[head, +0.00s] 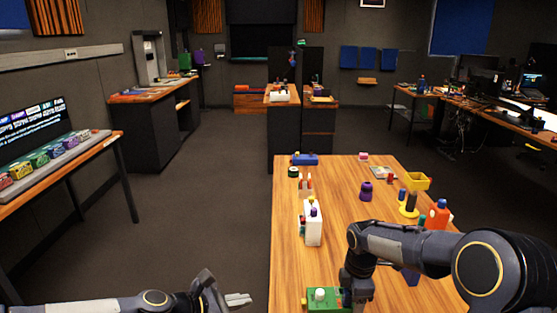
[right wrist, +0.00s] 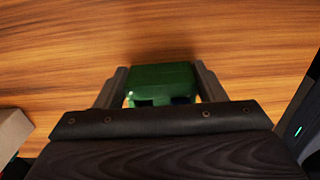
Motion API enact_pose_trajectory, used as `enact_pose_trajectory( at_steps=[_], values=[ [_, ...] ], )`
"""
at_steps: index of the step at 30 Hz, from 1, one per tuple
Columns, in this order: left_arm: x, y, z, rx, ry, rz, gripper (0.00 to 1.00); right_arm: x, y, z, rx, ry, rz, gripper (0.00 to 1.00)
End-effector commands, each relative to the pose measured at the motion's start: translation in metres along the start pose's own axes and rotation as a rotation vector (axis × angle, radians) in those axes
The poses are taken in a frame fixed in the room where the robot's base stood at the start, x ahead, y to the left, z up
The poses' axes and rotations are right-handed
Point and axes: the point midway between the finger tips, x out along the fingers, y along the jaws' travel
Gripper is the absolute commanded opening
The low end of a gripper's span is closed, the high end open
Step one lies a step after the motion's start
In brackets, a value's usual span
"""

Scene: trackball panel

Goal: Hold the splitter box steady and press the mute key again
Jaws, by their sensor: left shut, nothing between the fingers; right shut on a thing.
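A green box (head: 325,307) sits at the near end of the wooden table, with a white rounded piece (head: 320,294) on top; I take it to be the splitter box. My right gripper reaches down at its right side, its fingertips hidden by the arm in the head view. In the right wrist view the fingers close on both sides of the green box (right wrist: 162,78). My left gripper (head: 240,299) is shut and empty, left of the table edge and apart from the box. I cannot tell which part is the mute key.
A white box (head: 313,224) with coloured pieces stands farther up the wooden table (head: 345,265). A purple object (head: 366,191), a yellow bin (head: 417,181), an orange bottle (head: 438,215) and a blue item (head: 305,159) stand beyond. Open floor lies left of the table.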

Motion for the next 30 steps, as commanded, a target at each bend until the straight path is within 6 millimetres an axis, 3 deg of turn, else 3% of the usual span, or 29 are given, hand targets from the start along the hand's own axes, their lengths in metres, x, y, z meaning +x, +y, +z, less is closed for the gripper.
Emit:
enact_pose_trajectory(
  at_steps=[13,14,19,30],
  values=[
    [-0.0037,-0.0002,0.0011,0.0,0.0,-0.001,0.0,-0.0003,0.0002,-0.0001,0.0,0.0,0.001,0.38],
    [-0.0037,-0.0002,0.0011,0.0,0.0,-0.001,0.0,-0.0003,0.0002,-0.0001,0.0,0.0,0.001,0.67],
    [-0.0037,-0.0002,0.0011,0.0,0.0,-0.001,0.0,-0.0003,0.0001,-0.0001,0.0,0.0,0.001,0.89],
    [-0.0036,-0.0001,0.0011,0.0,0.0,-0.001,0.0,-0.0075,0.0006,-0.0001,0.0,0.0,0.002,0.89]
  ],
)
